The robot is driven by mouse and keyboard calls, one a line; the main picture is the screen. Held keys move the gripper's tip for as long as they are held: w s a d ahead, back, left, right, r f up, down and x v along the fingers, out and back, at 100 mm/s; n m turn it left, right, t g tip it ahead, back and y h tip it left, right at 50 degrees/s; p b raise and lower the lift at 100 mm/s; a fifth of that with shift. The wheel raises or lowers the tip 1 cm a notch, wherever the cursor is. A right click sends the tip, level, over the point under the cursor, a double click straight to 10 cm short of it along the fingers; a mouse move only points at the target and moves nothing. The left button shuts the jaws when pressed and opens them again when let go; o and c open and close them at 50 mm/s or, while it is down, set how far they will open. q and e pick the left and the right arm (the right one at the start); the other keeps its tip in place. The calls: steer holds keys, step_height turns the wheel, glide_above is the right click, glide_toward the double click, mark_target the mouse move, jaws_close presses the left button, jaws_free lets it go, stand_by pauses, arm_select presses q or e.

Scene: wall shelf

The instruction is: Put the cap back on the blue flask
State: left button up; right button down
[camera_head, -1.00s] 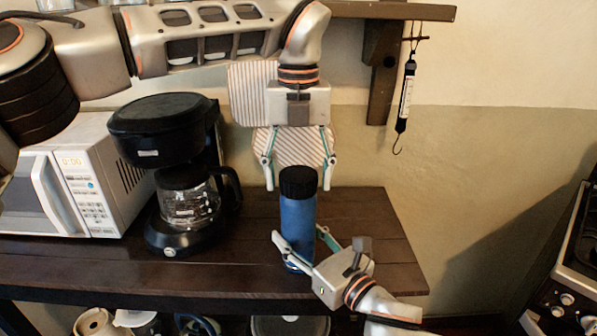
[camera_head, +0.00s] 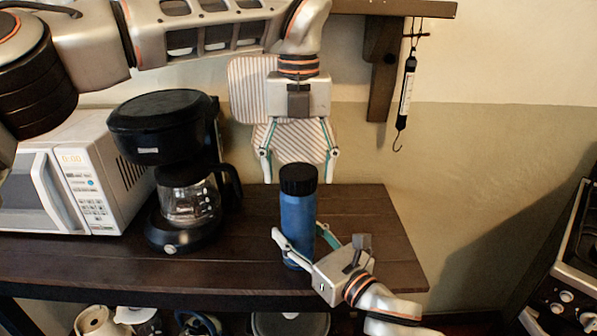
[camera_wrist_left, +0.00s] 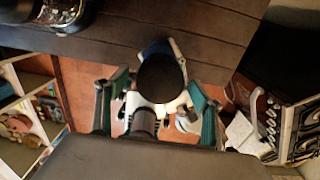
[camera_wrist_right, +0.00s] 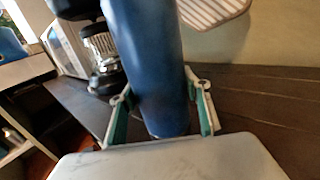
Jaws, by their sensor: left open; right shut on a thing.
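The blue flask (camera_head: 297,222) stands upright on the dark wooden table, with the black cap (camera_head: 298,180) seated on its top. My right gripper (camera_head: 297,250) is shut on the lower part of the flask; in the right wrist view its fingers flank the blue body (camera_wrist_right: 150,70). My left gripper (camera_head: 298,170) points down, open and empty, above and behind the cap. In the left wrist view the cap (camera_wrist_left: 161,78) shows from above, beyond the open fingers. Whether the cap is fully tightened cannot be told.
A black coffee maker (camera_head: 163,125) with a glass jug stands left of the flask, beside a white microwave (camera_head: 75,185). Striped boards (camera_head: 248,88) lean on the wall behind. The table (camera_head: 375,225) is clear right of the flask. A hanging scale (camera_head: 406,90) is at right.

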arm_select(q)
step_height(320, 180, up, 7)
steer(key=shift+f, duration=0.2)
arm_select(e)
steer(key=c, duration=1)
jaws_free()
steer(key=shift+o, duration=0.2)
steer(key=shift+s, duration=0.1)
steer(key=v, duration=1.2)
